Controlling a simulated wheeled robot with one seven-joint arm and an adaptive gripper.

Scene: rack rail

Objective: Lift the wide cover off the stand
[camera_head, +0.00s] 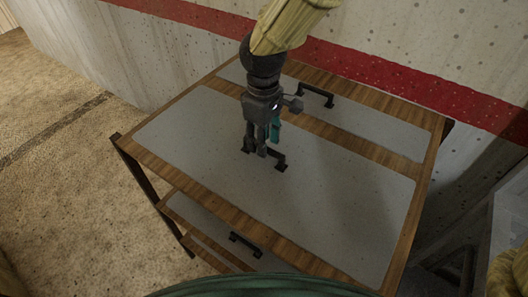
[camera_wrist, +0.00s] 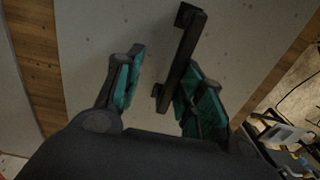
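The wide cover (camera_head: 330,195) is a grey speckled panel lying flat in the wooden top of the stand (camera_head: 300,258). Its black bar handle (camera_head: 279,159) stands near the panel's middle, partly hidden by my gripper (camera_head: 257,148). In the wrist view my gripper (camera_wrist: 164,72) has its two teal-padded fingers apart. The handle (camera_wrist: 181,50) appears between them, close to the right finger. I cannot tell whether that finger touches it. The wide cover (camera_wrist: 95,60) fills much of this view.
A narrower grey cover (camera_head: 375,122) with its own black handle (camera_head: 316,94) lies behind, toward the wall, across a wooden strip. A lower shelf has another grey panel (camera_head: 210,222) with a handle (camera_head: 246,244). A concrete wall with a red stripe (camera_head: 400,83) stands behind the stand.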

